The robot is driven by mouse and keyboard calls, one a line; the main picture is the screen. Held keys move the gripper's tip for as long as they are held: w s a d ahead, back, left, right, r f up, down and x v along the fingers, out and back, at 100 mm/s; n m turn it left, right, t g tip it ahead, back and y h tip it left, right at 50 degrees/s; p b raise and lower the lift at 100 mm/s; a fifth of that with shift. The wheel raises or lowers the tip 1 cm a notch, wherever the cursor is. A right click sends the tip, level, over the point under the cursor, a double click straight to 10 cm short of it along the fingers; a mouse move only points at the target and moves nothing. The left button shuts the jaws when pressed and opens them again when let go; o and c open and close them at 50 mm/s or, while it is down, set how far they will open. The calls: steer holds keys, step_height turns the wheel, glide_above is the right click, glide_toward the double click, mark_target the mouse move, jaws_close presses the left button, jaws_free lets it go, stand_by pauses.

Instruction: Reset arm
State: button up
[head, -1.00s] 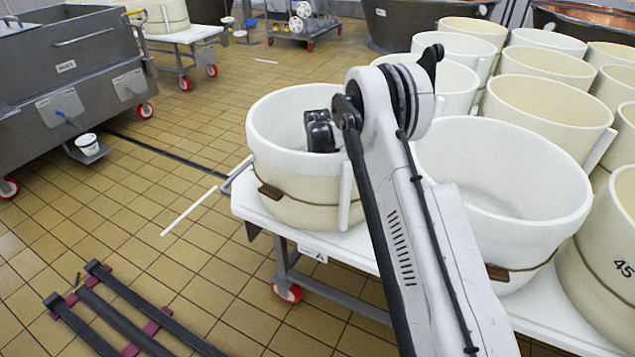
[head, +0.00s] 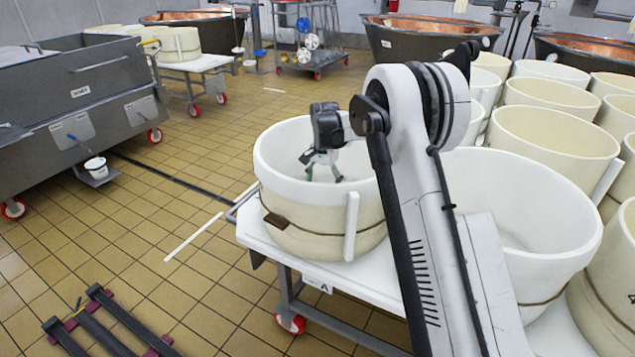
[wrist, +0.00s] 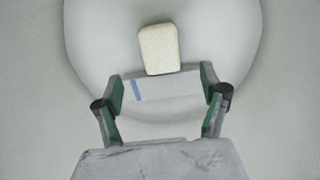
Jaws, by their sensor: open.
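My gripper (head: 324,174) is over the mouth of a large cream tub in the head view, its fingers pointing down inside the rim. The tub (head: 316,228) stands on a white wheeled table. In the wrist view my gripper (wrist: 162,108) is open, with its two green-lined fingers apart. A pale cream block with rounded corners (wrist: 159,48) lies beyond the fingertips on a round whitish surface. A white piece with a blue stripe (wrist: 165,85) shows between the fingers; I cannot tell what it is. The block is hidden in the head view.
A second large tub (head: 520,205) stands right beside my arm on the white table (head: 350,285), with several more tubs (head: 555,135) behind. A grey metal vat (head: 85,95) is at left. Tiled floor (head: 190,290) lies open between. Dark rails lie at the lower left.

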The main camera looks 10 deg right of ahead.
steer(key=s+r+n+t+p, duration=0.2)
steer(key=s+r, duration=0.8)
steer(key=r, duration=0.3)
steer(key=s+r+n+t+p, duration=0.1)
steer(key=s+r+n+p, duration=0.15)
steer(key=s+r, duration=0.9)
steer(key=s+r+n+t+p, duration=0.1)
steer(key=s+r+t+p, duration=0.1)
steer(key=s, duration=1.1)
steer(key=s+r+n+t+p, duration=0.2)
steer(key=s+p, duration=0.1)
steer(key=s, duration=0.9)
steer(key=shift+s+d+r, duration=0.15)
steer(key=shift+s+d, duration=0.05)
steer(key=shift+s, duration=0.2)
